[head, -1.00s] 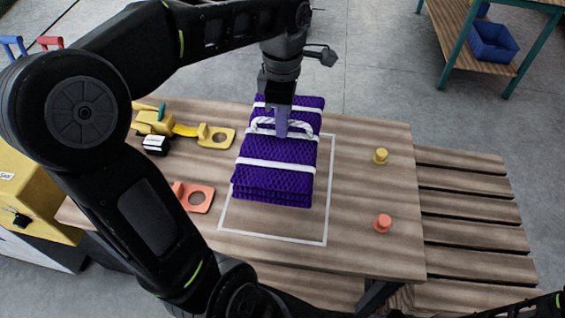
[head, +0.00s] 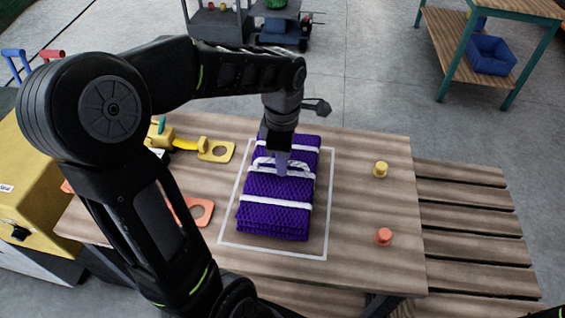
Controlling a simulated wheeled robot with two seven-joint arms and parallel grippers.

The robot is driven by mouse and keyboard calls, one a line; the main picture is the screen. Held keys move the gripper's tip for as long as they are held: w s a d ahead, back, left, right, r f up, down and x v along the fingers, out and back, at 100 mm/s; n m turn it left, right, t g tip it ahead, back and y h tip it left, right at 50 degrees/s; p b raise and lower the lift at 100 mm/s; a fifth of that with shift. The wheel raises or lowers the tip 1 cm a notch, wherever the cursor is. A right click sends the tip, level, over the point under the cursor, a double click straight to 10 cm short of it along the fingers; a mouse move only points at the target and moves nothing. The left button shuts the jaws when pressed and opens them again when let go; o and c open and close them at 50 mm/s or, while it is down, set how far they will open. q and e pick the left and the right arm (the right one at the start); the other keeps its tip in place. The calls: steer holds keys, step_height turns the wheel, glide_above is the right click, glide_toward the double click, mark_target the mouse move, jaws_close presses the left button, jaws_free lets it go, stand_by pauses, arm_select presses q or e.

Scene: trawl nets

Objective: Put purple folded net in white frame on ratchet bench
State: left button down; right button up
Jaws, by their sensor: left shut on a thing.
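The purple folded net (head: 276,215), tied with white bands and a white rope handle, is in the middle of the bench (head: 370,245). It appears to lie inside the white frame (head: 326,215) marked on the bench top, with frame lines showing to its left, right and front. The frame's far edge is mostly hidden by the net and my arm. My left gripper (head: 281,165) points down over the net and is shut on its rope handle. I cannot tell whether the net's full weight rests on the wood. My right gripper is not in view.
A yellow ratchet strap (head: 190,146) with a holed plate and an orange holed plate (head: 200,212) lie left of the frame. A yellow peg (head: 380,169) and an orange peg (head: 383,236) stand to its right. A slatted surface (head: 475,240) adjoins the bench's right side.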

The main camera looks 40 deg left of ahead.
arm_select(q)
steer(key=shift+f, duration=0.3)
steer(key=shift+f, duration=0.1)
steer(key=c, duration=1.5)
jaws_free()
steer(key=shift+o, duration=0.2)
step_height(320, 180, up, 12)
